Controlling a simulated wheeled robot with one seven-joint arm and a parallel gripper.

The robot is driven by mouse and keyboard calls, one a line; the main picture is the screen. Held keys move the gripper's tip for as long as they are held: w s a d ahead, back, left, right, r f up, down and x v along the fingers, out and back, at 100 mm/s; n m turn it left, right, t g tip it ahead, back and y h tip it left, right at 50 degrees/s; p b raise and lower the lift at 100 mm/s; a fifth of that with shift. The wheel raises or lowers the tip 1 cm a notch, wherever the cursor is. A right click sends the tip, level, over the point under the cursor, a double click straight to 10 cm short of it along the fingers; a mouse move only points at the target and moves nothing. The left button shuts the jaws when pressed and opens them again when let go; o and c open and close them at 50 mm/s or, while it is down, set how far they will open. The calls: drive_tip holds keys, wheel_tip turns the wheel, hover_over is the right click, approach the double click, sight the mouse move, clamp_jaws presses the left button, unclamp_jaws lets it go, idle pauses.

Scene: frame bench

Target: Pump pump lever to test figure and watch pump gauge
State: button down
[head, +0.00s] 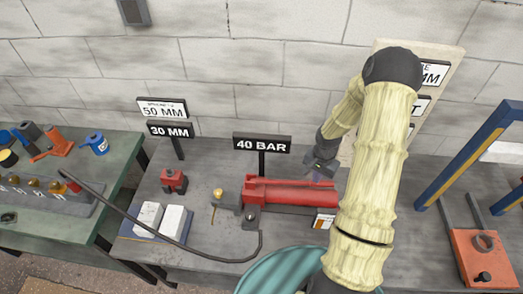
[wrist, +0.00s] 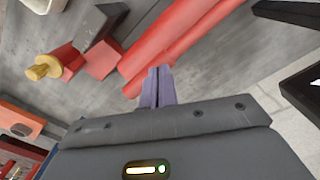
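The red pump (head: 290,192) lies on the grey bench in the head view, with a long red bar along its top that looks like the pump lever. In the wrist view two parallel red bars (wrist: 190,35) cross the upper middle. My gripper (head: 320,172) is at the right part of the pump, low over the red bar. In the wrist view my gripper's purple fingers (wrist: 158,72) are close together, with their tips at the bar's edge; whether they touch it I cannot tell. No gauge dial can be made out. My arm hides the bench right of the pump.
A "40 BAR" sign (head: 262,144) stands behind the pump. A black hose (head: 190,246) runs along the bench front. White blocks (head: 160,220) and a small red part (head: 174,180) are to the left. A blue-and-yellow frame (head: 465,155) stands right.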

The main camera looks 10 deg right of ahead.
wheel_tip(320, 180, down, 2)
drive_tip(key=shift+f+b, duration=0.1)
drive_tip(key=shift+b, duration=0.5)
wheel_tip(320, 180, up, 9)
drive_tip(key=p, duration=0.6)
drive_tip(key=shift+f+p, duration=0.1)
drive_tip(key=shift+p, duration=0.3)
drive_tip(key=shift+f, duration=0.1)
wheel_tip(320, 180, down, 8)
drive_tip(key=b, duration=0.7)
drive_tip(key=shift+f, duration=0.25)
wheel_tip(320, 180, up, 9)
drive_tip(key=p, duration=0.6)
drive_tip(key=shift+f+p, duration=0.15)
drive_tip(key=shift+p, duration=0.25)
drive_tip(key=shift+f, duration=0.1)
